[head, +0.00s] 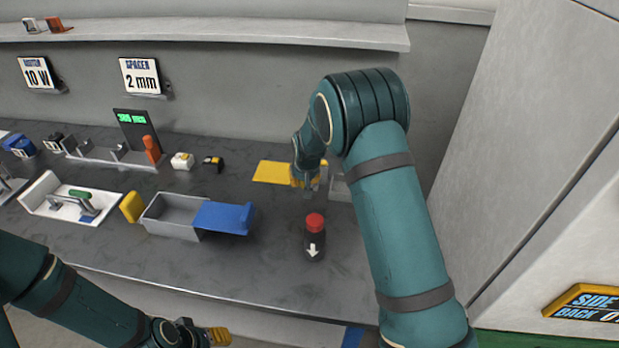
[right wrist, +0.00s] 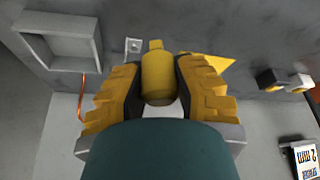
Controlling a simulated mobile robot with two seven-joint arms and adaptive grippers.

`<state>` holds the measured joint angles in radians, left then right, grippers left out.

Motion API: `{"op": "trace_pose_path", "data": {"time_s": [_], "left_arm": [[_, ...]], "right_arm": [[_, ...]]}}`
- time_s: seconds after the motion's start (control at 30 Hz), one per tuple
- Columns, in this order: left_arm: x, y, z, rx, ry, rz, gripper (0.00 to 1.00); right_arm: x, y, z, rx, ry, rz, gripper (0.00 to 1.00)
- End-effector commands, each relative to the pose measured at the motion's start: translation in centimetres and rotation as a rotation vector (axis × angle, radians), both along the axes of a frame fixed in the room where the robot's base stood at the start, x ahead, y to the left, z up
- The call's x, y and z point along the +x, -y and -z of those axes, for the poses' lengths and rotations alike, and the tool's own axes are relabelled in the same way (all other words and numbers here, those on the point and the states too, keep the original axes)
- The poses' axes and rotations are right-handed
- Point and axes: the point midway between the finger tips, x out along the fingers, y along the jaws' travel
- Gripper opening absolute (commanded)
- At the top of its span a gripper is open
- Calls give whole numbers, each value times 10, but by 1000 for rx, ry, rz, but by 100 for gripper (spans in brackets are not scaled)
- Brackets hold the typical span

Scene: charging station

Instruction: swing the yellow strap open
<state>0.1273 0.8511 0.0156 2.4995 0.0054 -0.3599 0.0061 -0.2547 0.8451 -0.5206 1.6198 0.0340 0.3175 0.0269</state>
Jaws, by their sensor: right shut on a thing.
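A yellow flap (head: 131,206) stands at the left end of a grey open tray (head: 168,216); it looks like the strap, standing clear of the tray's opening. In the right wrist view, my right gripper (right wrist: 159,88) is shut on a yellow cylinder (right wrist: 157,72) with a small neck. My left gripper (head: 218,337) is low at the bottom edge, its fingers too little seen to judge.
A grey open box (right wrist: 62,45) is beside the right gripper. A white tray with a green-handled clamp (head: 80,195) is at left. The front counter is mostly clear.

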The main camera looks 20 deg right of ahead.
Motion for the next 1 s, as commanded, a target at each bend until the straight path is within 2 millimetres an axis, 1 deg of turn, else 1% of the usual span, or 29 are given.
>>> {"op": "trace_pose_path", "data": {"time_s": [0.2,0.63,0.67,0.7,0.73,1.0], "left_arm": [[1,0,-3,0,2,-2,47],[1,0,-3,0,3,-2,47],[1,0,-3,0,3,-2,47],[1,0,-3,0,3,-2,47],[1,0,-3,0,3,-2,47],[1,0,-3,0,3,-2,47]], "right_arm": [[3,-2,1,-1,-4,44,0],[4,-2,2,-1,-4,51,0],[4,-2,2,0,-4,51,41],[4,-2,2,0,-4,51,55],[4,-2,2,0,-4,51,61],[5,-3,0,0,-2,50,61]]}}
